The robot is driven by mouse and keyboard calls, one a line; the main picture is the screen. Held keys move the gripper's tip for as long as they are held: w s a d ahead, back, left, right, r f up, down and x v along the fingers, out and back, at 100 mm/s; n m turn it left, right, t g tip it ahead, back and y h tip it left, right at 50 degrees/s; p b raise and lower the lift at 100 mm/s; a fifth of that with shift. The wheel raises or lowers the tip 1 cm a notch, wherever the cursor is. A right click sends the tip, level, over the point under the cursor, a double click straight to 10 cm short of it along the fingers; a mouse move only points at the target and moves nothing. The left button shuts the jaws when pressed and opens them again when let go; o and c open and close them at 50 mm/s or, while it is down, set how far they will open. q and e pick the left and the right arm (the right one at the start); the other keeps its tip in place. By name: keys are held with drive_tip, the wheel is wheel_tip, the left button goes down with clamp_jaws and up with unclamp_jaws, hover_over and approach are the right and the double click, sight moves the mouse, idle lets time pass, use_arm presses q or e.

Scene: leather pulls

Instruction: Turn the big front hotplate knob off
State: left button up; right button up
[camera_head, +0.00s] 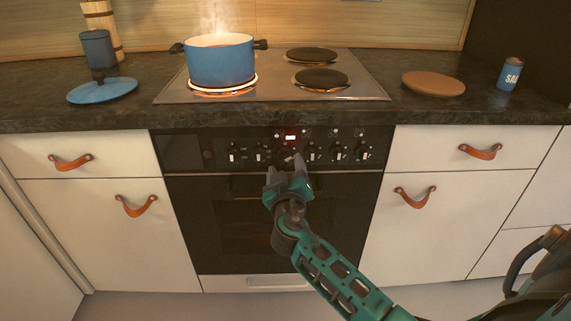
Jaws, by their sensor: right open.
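A blue pot (220,62) stands steaming on the front left hotplate (223,86), whose rim glows orange. A row of several black knobs runs along the oven's control panel (180,152), below a small lit red display (290,137). My right gripper (286,164) is open in front of the middle of the row, its fingertips close to a knob (287,156). I cannot tell whether they touch it. The gripper partly hides that knob. The markings are too small to read, so I cannot tell which knob serves which hotplate. My left gripper is not in view.
Knobs (262,153) and (312,152) sit close on both sides of the gripper. The oven handle (240,187) is just below. A blue lid (102,90), a brown round board (433,83) and a blue can (510,74) are on the worktop. Leather pulls (136,206) stick out from the drawers.

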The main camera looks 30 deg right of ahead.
sight(285, 157)
drive_tip(key=shift+x, duration=1.1)
drive_tip(key=c, duration=1)
drive_tip(key=shift+c, duration=0.2)
